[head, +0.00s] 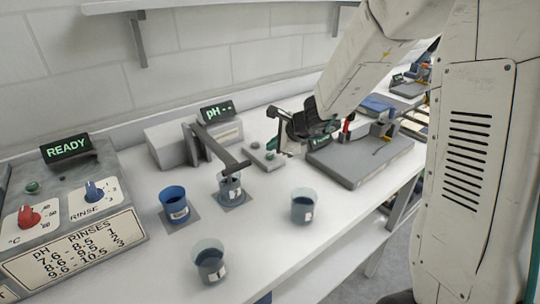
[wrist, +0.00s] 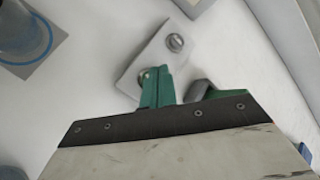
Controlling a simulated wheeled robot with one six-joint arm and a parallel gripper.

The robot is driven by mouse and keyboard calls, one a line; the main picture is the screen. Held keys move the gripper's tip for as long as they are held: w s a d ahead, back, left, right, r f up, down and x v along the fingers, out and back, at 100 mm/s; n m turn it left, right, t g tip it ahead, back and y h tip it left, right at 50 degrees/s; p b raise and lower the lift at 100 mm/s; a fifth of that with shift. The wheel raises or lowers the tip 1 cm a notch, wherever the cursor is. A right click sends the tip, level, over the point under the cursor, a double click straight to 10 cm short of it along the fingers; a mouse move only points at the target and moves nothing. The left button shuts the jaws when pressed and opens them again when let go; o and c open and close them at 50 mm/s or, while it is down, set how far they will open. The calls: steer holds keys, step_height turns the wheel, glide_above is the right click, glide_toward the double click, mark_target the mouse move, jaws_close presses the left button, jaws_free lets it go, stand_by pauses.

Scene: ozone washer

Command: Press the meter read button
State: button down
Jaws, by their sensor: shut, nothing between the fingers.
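The pH meter (head: 172,147) is a grey box at the back wall, with a display (head: 217,111) reading "pH--" and an arm reaching over a beaker. A small grey button plate (head: 255,151) lies right of it, with two round buttons. In the wrist view the plate (wrist: 150,55) shows one grey button (wrist: 175,42) uncovered and the other (wrist: 144,76) beside my fingertips, partly hidden. I see no labels on them. My gripper (head: 277,147) is shut and empty, with green fingers pointing down at the plate; it also shows in the wrist view (wrist: 158,75). I cannot tell whether it touches.
A beaker (head: 230,190) stands under the meter arm, a blue beaker (head: 174,204) beside it, and two grey beakers (head: 303,207) (head: 210,262) nearer the front. The washer panel (head: 68,205) reading "READY" is at left. A grey tray (head: 360,165) lies right of my gripper.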

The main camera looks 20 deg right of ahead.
mark_target(273, 156)
steer(key=shift+f, duration=0.1)
steer(key=shift+f, duration=0.3)
steer(key=shift+f, duration=0.45)
stand_by(0.6)
steer(key=shift+r, duration=0.85)
steer(key=shift+r, duration=2.5)
